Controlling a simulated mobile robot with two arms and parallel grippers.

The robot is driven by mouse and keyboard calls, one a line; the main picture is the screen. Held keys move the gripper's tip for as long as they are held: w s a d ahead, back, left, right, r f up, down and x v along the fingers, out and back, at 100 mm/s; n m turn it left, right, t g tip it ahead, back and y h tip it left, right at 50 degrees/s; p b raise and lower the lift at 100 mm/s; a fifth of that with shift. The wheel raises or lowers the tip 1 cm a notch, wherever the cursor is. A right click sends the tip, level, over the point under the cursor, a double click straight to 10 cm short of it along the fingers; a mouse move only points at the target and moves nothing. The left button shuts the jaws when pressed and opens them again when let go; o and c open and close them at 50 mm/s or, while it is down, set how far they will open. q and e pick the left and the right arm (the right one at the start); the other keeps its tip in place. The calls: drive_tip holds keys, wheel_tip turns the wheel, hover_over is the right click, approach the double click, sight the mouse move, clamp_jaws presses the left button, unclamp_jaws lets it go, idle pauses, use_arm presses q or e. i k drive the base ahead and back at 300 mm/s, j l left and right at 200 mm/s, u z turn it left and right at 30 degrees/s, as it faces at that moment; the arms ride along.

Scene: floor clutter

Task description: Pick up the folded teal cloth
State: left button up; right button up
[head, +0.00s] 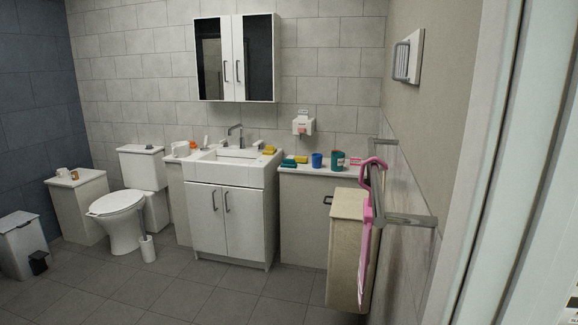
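A small teal item (288,163), which looks like the folded cloth, lies on the white-topped cabinet (312,170) just right of the sink. It is small in the head view, so its folds cannot be made out. A yellow item (300,159) lies close behind and to its right; I cannot tell whether they touch. A blue cup (317,160) and a teal container (338,161) stand further right on the same top. Neither of my grippers is in view.
The sink cabinet (232,215) stands left of that cabinet. The toilet (124,212) and a bin (22,247) are further left. At right, a beige hamper-like box (347,240) and a pink hanging item (365,240) stand near the wall rail (402,220). The middle floor is clear.

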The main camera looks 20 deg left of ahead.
sight(287, 163)
drive_tip(key=i+j, duration=0.3)
drive_tip(key=j, duration=0.2)
drive_tip(key=i+j, duration=0.25)
drive_tip(key=j, duration=0.25)
drive_tip(key=i+j, duration=0.3)
drive_tip(key=j, duration=0.2)
drive_tip(key=i+j+u, duration=0.1)
drive_tip(key=i+j, duration=0.2)
drive_tip(key=j, duration=0.2)
drive_tip(key=i+j, duration=0.3)
drive_tip(key=j, duration=0.2)
drive_tip(key=i+j, duration=0.3)
drive_tip(key=j, duration=0.15)
drive_tip(key=i+j, duration=0.3)
drive_tip(key=j, duration=0.2)
drive_tip(key=i+j, duration=0.3)
drive_tip(key=j, duration=0.15)
drive_tip(key=z, duration=0.4)
drive_tip(key=i+j+z, duration=0.2)
drive_tip(key=z, duration=0.3)
drive_tip(key=i+j+z, duration=0.15)
drive_tip(key=j+z, duration=0.2)
drive_tip(key=z, duration=0.15)
drive_tip(key=i+j+z, duration=0.1)
drive_tip(key=j+z, duration=0.25)
drive_tip(key=z, duration=0.15)
